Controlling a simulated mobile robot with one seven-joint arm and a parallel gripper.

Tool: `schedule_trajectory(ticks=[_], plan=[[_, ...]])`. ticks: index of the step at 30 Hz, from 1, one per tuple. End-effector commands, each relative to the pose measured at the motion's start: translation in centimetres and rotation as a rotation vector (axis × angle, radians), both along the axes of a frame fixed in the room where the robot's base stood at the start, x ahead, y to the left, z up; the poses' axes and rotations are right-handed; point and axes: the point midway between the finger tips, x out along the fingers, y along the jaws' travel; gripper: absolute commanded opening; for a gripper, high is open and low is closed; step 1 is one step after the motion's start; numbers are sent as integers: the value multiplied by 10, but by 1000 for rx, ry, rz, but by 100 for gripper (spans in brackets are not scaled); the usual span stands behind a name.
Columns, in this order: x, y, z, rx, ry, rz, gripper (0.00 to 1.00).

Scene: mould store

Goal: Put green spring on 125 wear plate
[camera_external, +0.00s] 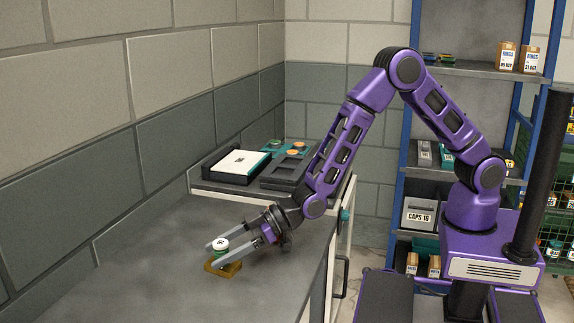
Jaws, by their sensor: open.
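The green spring (221,253) stands upright with a white marked top. It sits on or just above a small brass-coloured plate (228,269) that lies on the grey worktop. The plate looks like the wear plate, but I can read no 125 on it. My gripper (211,254) is open and low over the worktop, with one finger on each side of the spring. The near finger hides part of the spring and plate, so I cannot tell whether either finger touches the spring.
The grey worktop (150,285) is clear around the plate and runs along the block wall at left. At its far end are a black tray (211,179) with a white card, and a dark grey divided tray (285,174). Shelving (470,70) stands at the back right.

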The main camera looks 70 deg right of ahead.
Motion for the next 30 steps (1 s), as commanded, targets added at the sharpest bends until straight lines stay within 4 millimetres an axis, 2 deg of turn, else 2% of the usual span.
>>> schedule_trajectory(ticks=[7,21,30], plan=[[-2,-2,6,0,0,-1,72],[-70,-57,42,0,-1,-2,72],[-87,-69,49,0,0,0,72]])
